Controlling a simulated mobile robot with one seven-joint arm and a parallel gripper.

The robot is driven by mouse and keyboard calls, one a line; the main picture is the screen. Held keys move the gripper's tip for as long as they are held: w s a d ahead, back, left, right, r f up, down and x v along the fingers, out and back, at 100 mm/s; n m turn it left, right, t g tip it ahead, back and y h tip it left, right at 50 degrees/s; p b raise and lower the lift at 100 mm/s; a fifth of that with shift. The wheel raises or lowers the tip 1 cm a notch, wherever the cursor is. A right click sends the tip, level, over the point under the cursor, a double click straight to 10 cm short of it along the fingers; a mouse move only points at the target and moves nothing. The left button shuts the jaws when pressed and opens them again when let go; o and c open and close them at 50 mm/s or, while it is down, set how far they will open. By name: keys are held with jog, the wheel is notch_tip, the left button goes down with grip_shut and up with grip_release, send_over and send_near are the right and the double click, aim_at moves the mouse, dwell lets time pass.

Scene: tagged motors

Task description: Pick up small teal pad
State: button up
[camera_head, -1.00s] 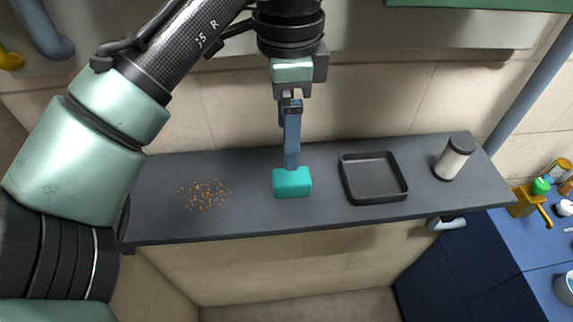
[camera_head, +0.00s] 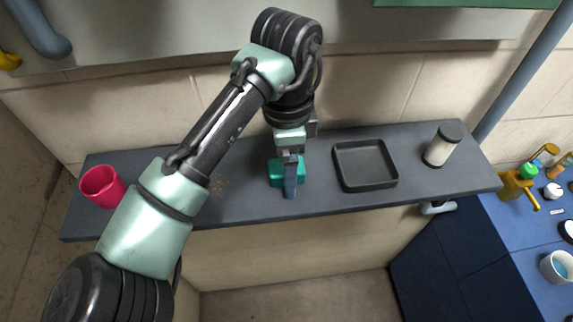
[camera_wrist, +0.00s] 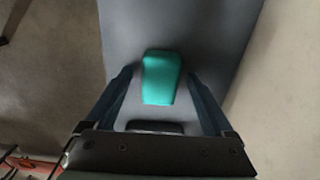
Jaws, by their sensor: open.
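The small teal pad (camera_head: 275,173) lies on the dark grey shelf (camera_head: 240,205), partly hidden behind my gripper in the head view. In the wrist view the teal pad (camera_wrist: 161,77) lies ahead of my gripper, between the lines of its two fingers. My gripper (camera_head: 290,190) points down over the pad in the head view. In the wrist view my gripper (camera_wrist: 160,88) is open, with a finger on each side and clear space between each finger and the pad. Nothing is held.
A black square tray (camera_head: 366,184) and a white cylinder with a dark lid (camera_head: 440,149) stand to the right on the shelf. A pink cup (camera_head: 103,187) stands at its left end.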

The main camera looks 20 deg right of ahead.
grip_shut()
dwell(0.4)
jog(key=shift+r, duration=0.15)
notch_tip(320, 180, up, 10)
jog(key=shift+f+b, duration=0.1)
jog(key=shift+b, duration=0.65)
